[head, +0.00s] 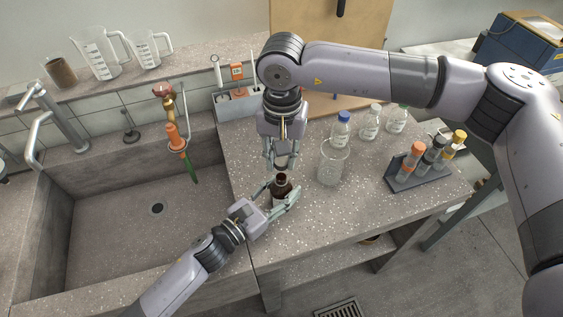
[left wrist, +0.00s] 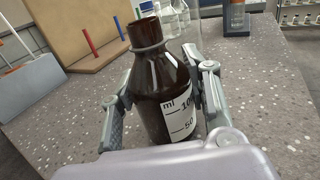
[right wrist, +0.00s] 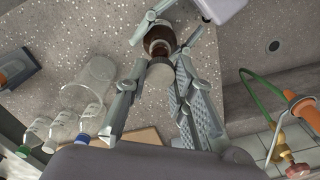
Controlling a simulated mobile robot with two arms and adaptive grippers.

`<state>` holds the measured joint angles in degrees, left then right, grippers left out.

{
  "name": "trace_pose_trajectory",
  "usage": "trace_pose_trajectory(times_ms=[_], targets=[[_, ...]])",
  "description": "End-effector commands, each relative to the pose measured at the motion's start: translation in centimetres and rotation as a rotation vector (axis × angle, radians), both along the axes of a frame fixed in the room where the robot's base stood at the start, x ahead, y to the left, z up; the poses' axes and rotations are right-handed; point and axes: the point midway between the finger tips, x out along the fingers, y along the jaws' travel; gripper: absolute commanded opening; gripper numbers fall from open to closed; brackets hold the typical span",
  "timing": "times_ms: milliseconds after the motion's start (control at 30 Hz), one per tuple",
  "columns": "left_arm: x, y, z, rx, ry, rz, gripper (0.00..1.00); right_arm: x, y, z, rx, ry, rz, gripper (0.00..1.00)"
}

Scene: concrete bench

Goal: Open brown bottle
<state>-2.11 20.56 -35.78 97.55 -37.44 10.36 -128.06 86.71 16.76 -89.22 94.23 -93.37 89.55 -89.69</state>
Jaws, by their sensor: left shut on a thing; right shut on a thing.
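The brown bottle (head: 281,188) stands upright on the bench near the sink edge, with a white printed label. In the left wrist view the bottle (left wrist: 164,95) shows a bare, uncapped neck. My left gripper (head: 279,196) is shut around the bottle's body, a finger on each side. My right gripper (head: 281,155) is directly above the bottle, pointing down, shut on a grey-white cap (right wrist: 160,76). The cap is apart from the bottle's mouth, which shows just past it in the right wrist view.
A clear beaker (head: 331,163) stands close right of the bottle, with capped clear bottles (head: 370,124) behind it. A rack (head: 424,168) with several capped tubes is farther right. The sink (head: 150,225) lies left. Bare bench (head: 350,215) lies in front right.

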Motion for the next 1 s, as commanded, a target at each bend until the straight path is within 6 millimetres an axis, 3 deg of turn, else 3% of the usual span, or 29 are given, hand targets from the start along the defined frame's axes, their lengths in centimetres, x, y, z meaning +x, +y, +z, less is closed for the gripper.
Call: trace_pose_trajectory(times_ms=[267, 300, 633, 1000], targets=[[0.01, 0.04, -0.08, 0.002, 0.001, 0.001, 0.0, -0.05, -0.03, 0.97, -0.001, 0.001, 0.0, 0.0], [0.01, 0.04, -0.08, 0.002, 0.001, 0.001, 0.45, -0.05, -0.03, 0.97, -0.001, 0.001, 0.0, 0.0], [0.0, 0.01, -0.04, 0.001, 0.001, 0.0, 0.67, -0.04, -0.02, 0.95, -0.001, 0.001, 0.0, 0.0], [-0.3, 0.28, -0.07, 0.0, 0.001, 0.0, 0.67, -0.04, -0.02, 0.94, -0.001, 0.001, 0.0, 0.0]])
